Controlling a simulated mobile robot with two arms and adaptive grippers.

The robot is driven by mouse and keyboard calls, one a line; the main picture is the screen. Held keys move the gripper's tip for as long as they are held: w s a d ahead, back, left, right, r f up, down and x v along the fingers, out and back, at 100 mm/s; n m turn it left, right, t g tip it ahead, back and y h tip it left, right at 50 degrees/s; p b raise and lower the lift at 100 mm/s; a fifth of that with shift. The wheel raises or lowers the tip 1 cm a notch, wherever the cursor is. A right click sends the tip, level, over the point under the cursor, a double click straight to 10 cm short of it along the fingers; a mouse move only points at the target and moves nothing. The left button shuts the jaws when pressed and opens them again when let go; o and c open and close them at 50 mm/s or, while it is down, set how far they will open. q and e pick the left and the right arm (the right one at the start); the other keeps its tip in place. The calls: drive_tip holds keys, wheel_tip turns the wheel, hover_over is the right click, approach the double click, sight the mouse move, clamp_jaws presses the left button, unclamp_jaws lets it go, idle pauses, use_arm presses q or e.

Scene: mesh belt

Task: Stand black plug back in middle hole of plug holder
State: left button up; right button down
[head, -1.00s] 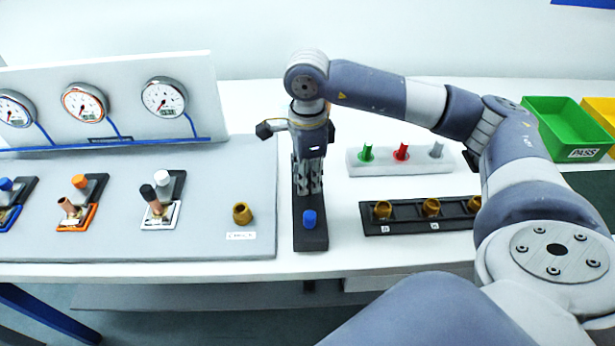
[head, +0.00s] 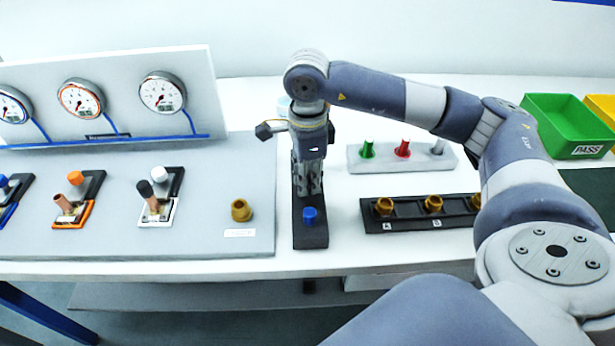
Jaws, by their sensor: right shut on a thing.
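The plug holder (head: 310,236) is a narrow black strip standing on the white table, right of the grey panel board. A blue plug (head: 309,214) stands in its front end. My right gripper (head: 309,188) points straight down over the middle part of the holder, just behind the blue plug. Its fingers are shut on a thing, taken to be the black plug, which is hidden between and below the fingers. I cannot tell whether it sits in the hole. The middle hole and the far end of the holder are hidden by the gripper. My left gripper is not in view.
A grey board (head: 110,238) with levers, gauges and a brass fitting (head: 241,210) lies left. On the right are a black rack (head: 408,224) with brass fittings, a pale block (head: 385,162) with coloured pegs, and a green bin (head: 565,122). My right arm spans the right side.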

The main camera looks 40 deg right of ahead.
drive_tip(key=shift+f, duration=0.3)
drive_tip(key=c, duration=1.4)
unclamp_jaws()
wheel_tip(320, 180, up, 12)
